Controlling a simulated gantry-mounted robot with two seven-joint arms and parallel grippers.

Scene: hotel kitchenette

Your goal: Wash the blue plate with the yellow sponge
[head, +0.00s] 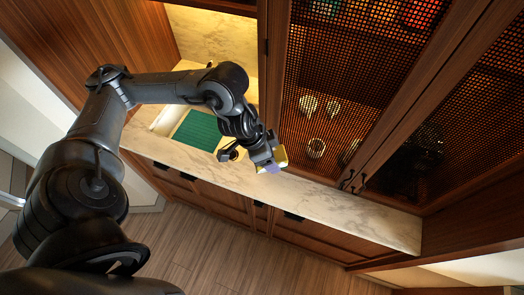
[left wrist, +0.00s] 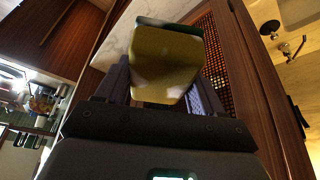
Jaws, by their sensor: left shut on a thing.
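The yellow sponge (head: 281,156) is held at the end of my left arm, above the marble counter in the head view. My left gripper (head: 269,161) is shut on it. In the left wrist view, the sponge (left wrist: 166,62) sits between the two purple-grey fingers and shows a dark green layer along its far edge. I do not see the blue plate in either view. My right gripper is not in view.
A green ribbed mat (head: 198,130) lies on the marble counter (head: 330,205) left of my gripper. Tall wooden cabinets with mesh doors (head: 345,90) rise behind the counter. The counter's right stretch is clear. A dark tap (left wrist: 292,48) shows in the left wrist view.

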